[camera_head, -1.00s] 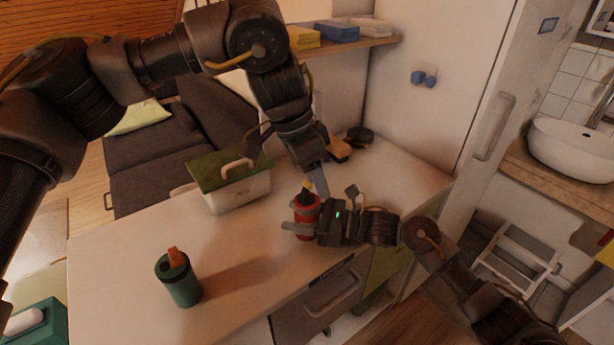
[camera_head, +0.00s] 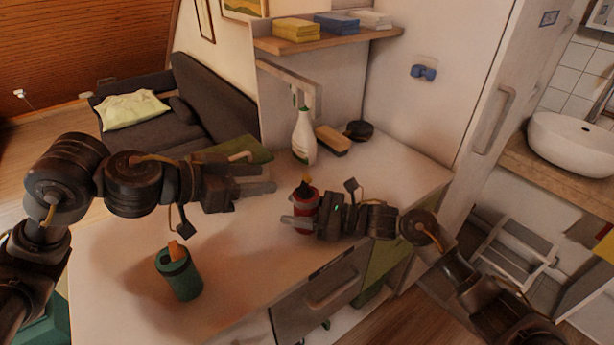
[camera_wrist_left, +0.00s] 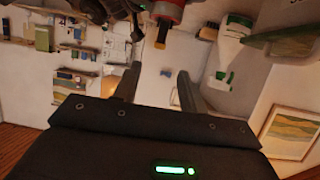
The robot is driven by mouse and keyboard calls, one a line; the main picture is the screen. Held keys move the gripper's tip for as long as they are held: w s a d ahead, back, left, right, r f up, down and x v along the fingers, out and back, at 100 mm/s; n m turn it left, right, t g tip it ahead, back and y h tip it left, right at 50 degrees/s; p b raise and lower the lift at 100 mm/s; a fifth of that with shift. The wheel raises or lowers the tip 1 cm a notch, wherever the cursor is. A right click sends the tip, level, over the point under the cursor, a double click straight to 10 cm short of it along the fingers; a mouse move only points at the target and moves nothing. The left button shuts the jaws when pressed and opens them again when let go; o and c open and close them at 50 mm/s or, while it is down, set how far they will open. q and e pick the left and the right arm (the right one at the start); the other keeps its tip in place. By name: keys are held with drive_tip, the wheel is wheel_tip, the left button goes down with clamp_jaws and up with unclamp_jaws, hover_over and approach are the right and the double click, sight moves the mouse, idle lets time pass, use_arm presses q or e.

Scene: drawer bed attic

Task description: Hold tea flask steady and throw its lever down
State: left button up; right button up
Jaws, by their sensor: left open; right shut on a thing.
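The red tea flask (camera_head: 305,214) stands upright near the counter's front edge. My right gripper (camera_head: 298,222) is shut around its body from the right. Its dark lever with a yellow-orange tip (camera_head: 306,183) sticks up from the lid; its exact angle is hard to tell. My left gripper (camera_head: 268,180) is open and empty, left of the flask at about lever height and apart from it. In the left wrist view the open fingers (camera_wrist_left: 160,72) point toward the red flask (camera_wrist_left: 168,11) and its yellow-tipped lever (camera_wrist_left: 161,36).
A green flask (camera_head: 181,279) with an orange lever stands at front left. A green-lidded box (camera_head: 245,148) is partly hidden behind my left arm. A spray bottle (camera_head: 303,138), a brush (camera_head: 333,140) and a dark round thing (camera_head: 360,130) stand behind. Counter (camera_head: 240,265) between the flasks is clear.

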sight(305, 177)
use_arm(q)
drive_tip(key=x, duration=1.2)
drive_tip(key=shift+f, duration=0.1)
drive_tip(key=shift+d, duration=0.1)
clamp_jaws()
